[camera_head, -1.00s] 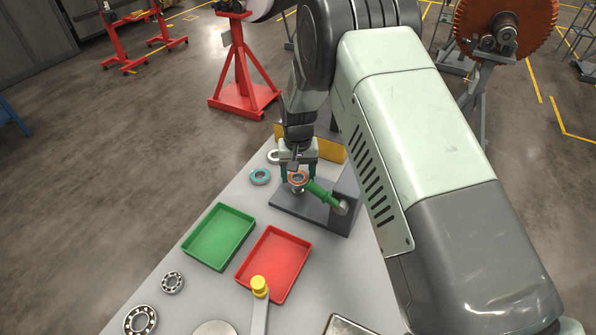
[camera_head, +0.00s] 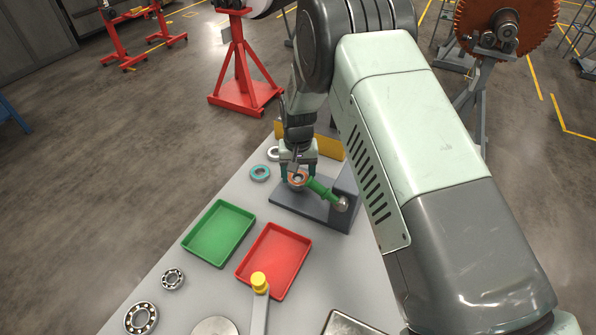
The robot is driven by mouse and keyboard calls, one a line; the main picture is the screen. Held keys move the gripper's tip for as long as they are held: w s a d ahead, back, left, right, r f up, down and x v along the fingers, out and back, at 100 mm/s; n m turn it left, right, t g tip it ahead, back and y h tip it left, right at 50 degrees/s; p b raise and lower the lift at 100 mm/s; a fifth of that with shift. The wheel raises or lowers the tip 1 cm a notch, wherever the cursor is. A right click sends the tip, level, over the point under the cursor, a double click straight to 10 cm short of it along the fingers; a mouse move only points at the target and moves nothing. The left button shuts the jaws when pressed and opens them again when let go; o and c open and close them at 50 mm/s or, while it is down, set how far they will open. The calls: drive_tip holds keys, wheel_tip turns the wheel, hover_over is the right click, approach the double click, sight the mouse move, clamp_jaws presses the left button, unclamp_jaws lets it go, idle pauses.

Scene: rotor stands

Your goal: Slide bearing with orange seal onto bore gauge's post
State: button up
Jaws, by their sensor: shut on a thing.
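The bearing with the orange seal (camera_head: 297,178) is in my gripper (camera_head: 298,173), whose fingers are shut on it from both sides. The bore gauge has a dark grey base plate (camera_head: 290,205) and an upright block (camera_head: 346,190) at its right. Its green post (camera_head: 322,192) runs from the block up and left, with its free end at the bearing. The bearing sits at that end, above the left part of the base plate. I cannot tell whether its hole is around the post tip or only in front of it.
A teal-sealed bearing (camera_head: 260,173) and a pale ring (camera_head: 273,154) lie left of the gauge. A yellow block (camera_head: 322,147) is behind. Green (camera_head: 200,258) and red (camera_head: 241,277) trays, a yellow-knobbed lever (camera_head: 259,281) and open bearings (camera_head: 141,318) are nearer.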

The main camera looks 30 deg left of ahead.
drive_tip(key=shift+f, duration=0.9)
drive_tip(key=o, duration=1.1)
drive_tip(key=shift+o, duration=0.2)
drive_tip(key=shift+r, duration=4.5)
